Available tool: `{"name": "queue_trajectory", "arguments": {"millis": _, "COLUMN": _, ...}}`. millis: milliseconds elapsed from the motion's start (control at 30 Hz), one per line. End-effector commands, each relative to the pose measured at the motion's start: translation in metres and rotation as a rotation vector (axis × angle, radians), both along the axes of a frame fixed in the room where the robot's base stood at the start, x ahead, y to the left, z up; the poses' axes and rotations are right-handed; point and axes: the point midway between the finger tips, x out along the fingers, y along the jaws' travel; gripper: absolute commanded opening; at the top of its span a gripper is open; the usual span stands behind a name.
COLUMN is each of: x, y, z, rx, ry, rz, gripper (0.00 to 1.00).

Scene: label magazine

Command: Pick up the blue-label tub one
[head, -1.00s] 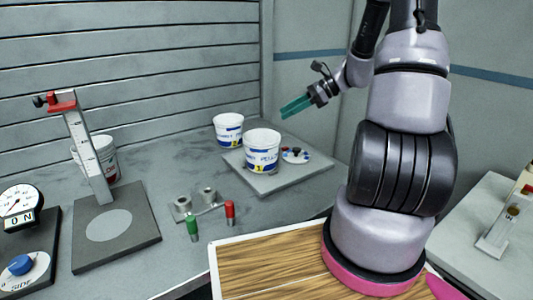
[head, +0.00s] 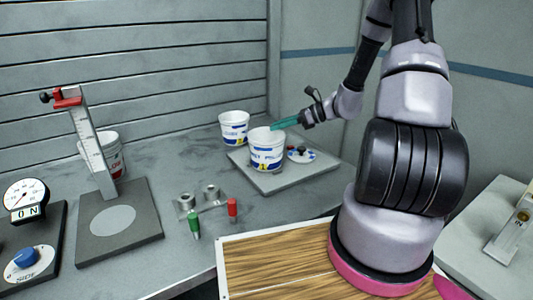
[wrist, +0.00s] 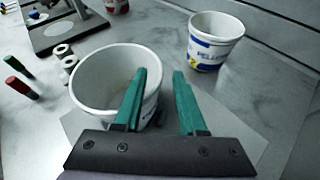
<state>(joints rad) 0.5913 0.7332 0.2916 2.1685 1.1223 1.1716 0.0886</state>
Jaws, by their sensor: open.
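Two white tubs with blue labels stand at the back right. The nearer tub (head: 267,152) has a yellow patch whose number looks like a 1, and stands on a grey plate; it also shows in the wrist view (wrist: 90,95), open-topped and empty-looking. The other tub (head: 233,128) stands behind it, and in the wrist view (wrist: 213,45) its yellow number looks like a 2. My gripper (head: 277,124) is open at the nearer tub's rim. In the wrist view my gripper (wrist: 165,78) has its left finger across the tub's mouth and its right finger outside. Whether the tips are below the rim is unclear.
The grey plate (head: 300,175) also bears a small disc with coloured knobs (head: 301,154). A two-ring metal holder (head: 200,203) with green and red pegs stands in front. Farther left are a red-topped stand (head: 97,140), a red-marked tub (head: 108,150) and a dial gauge (head: 27,197).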

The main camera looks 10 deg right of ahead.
Motion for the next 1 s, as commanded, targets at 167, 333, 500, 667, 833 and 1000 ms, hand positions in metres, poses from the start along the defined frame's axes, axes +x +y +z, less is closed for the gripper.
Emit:
{"name": "queue_trajectory", "arguments": {"millis": 167, "x": 0.008, "y": 0.019, "z": -0.008, "rx": 0.0, "ry": 0.001, "rz": 0.002, "gripper": 0.4}}
{"name": "queue_trajectory", "arguments": {"millis": 333, "x": 0.009, "y": 0.022, "z": -0.01, "rx": -0.001, "ry": 0.0, "rz": 0.0, "gripper": 0.4}}
{"name": "queue_trajectory", "arguments": {"millis": 500, "x": 0.009, "y": 0.021, "z": -0.01, "rx": -0.001, "ry": 0.0, "rz": 0.0, "gripper": 0.17}}
{"name": "queue_trajectory", "arguments": {"millis": 667, "x": 0.009, "y": 0.021, "z": -0.009, "rx": -0.001, "ry": 0.0, "rz": 0.0, "gripper": 0.0}}
{"name": "queue_trajectory", "arguments": {"millis": 833, "x": 0.009, "y": 0.021, "z": -0.009, "rx": -0.001, "ry": 0.0, "rz": 0.0, "gripper": 0.0}}
{"name": "queue_trajectory", "arguments": {"millis": 1000, "x": 0.009, "y": 0.021, "z": -0.01, "rx": -0.001, "ry": 0.0, "rz": 0.0, "gripper": 0.0}}
